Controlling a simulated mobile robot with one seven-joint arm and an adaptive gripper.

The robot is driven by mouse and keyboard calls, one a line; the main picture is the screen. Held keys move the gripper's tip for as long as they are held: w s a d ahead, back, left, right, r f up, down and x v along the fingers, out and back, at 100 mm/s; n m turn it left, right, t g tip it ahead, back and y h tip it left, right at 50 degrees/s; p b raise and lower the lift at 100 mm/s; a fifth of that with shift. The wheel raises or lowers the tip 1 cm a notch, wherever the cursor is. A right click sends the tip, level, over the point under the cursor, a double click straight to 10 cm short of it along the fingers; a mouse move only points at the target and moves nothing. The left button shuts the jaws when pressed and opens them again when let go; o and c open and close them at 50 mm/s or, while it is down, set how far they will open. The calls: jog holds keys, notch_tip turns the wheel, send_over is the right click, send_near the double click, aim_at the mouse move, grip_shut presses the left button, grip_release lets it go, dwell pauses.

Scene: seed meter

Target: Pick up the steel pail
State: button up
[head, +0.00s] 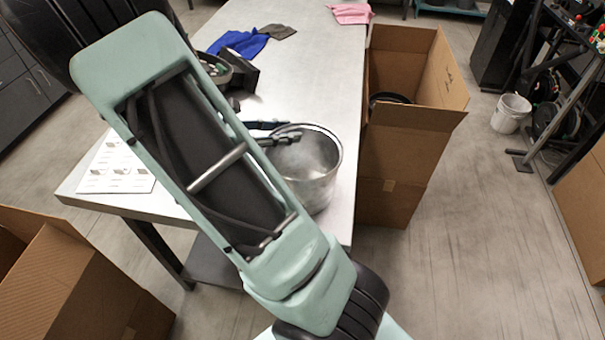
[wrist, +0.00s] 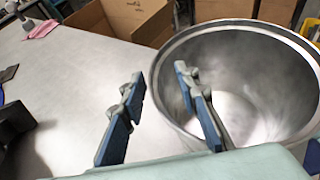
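The steel pail (head: 322,192) stands on the metal table, close to its right edge, with its round mouth facing up. It looks empty inside. In the wrist view the pail (wrist: 235,38) fills the right side. My gripper (head: 294,135) is at the pail's upper left rim. In the wrist view my gripper (wrist: 160,76) is open, with its blue-padded fingers apart. The left finger is outside the pail and the right finger shows over its mouth, with the near-left rim between them. I cannot tell how deep the right finger reaches. My arm hides part of the pail's left side.
The table (head: 313,72) also bears a printed sheet (head: 116,167), blue cloth (head: 238,43), pink cloth (head: 351,13) and dark items behind my arm. An open cardboard box (head: 417,130) stands close against the table's right side. A white bucket (head: 510,113) is on the floor.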

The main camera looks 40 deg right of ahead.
grip_shut()
jog(key=shift+r, duration=0.15)
dwell(0.6)
